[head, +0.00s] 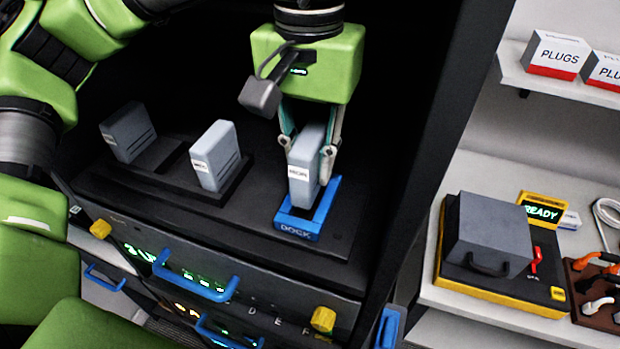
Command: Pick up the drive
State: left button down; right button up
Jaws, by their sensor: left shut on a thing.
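My left gripper (308,150) points down inside the dark rack and is shut on a grey drive (301,190) with a white label. The drive is upright in the blue dock (298,229), with its lower end between the dock's side walls. Two more grey drives stand to the left, one with a white label (215,156) and one farther left (128,132), each on a dark base. I cannot tell whether the held drive touches the dock floor. My right gripper is not in view.
The rack's front has blue handles (196,278) and yellow knobs (322,320). The dark rack side wall (430,130) stands close on the right. Beyond it, a shelf holds a grey box (488,236) on a yellow-edged base, a READY display (542,211) and cables. PLUGS boxes (556,57) sit above.

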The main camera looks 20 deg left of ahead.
pick_arm(q)
jog(key=s+a+r+b, duration=0.2)
jog(key=s+r+b, duration=0.1)
jog(key=s, duration=1.5)
jog(key=shift+r, duration=0.2)
jog(key=shift+w, duration=0.1)
